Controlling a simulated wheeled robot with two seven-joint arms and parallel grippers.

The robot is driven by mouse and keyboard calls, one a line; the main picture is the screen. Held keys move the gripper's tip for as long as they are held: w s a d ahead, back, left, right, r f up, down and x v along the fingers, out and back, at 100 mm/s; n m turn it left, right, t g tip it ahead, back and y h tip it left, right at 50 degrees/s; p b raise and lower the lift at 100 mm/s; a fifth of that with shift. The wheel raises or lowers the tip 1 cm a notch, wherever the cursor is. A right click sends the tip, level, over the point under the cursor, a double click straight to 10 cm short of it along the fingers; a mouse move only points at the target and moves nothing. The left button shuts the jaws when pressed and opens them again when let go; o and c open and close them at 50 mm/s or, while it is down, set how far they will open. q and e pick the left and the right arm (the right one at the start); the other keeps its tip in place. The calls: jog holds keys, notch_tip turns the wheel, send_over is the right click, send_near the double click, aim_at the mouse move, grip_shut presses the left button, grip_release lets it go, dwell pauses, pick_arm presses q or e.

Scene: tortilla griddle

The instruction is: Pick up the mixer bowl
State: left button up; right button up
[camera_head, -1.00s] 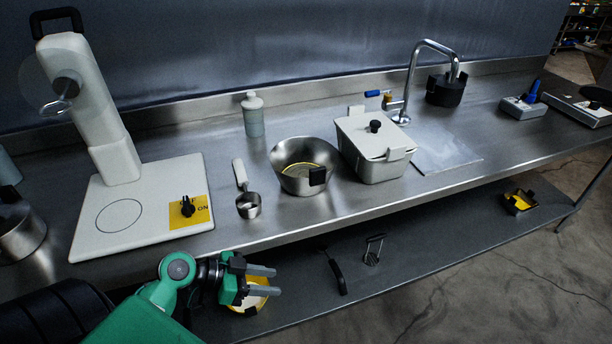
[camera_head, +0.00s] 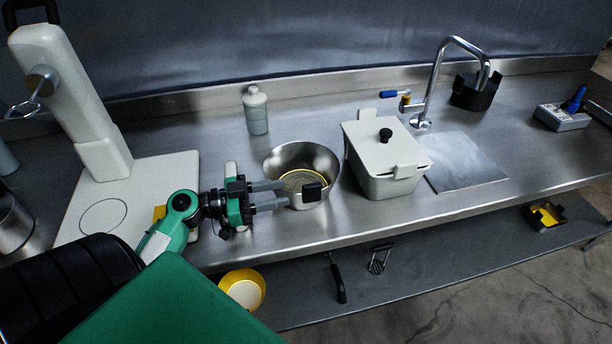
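My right gripper does not show.
A white mixer (camera_head: 85,110) stands at the left. A white lidded container (camera_head: 372,165) stands close to the bowl's right, with a faucet (camera_head: 432,85) behind it. A yellow-rimmed bowl (camera_head: 243,288) is on the lower shelf.

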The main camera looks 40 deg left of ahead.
aim_at(320, 183)
pick_arm(q)
jog(key=p+x, duration=0.2)
jog(key=x, duration=0.4)
jog(key=shift+w+d+r, duration=0.15)
jog(key=shift+w+r, duration=0.05)
jog(key=p+x, duration=0.2)
jog(key=x, duration=0.1)
jog(key=shift+w+d+f, duration=0.1)
jog(key=shift+w+d, duration=0.3)
jog(key=shift+f, duration=0.1)
grip_shut()
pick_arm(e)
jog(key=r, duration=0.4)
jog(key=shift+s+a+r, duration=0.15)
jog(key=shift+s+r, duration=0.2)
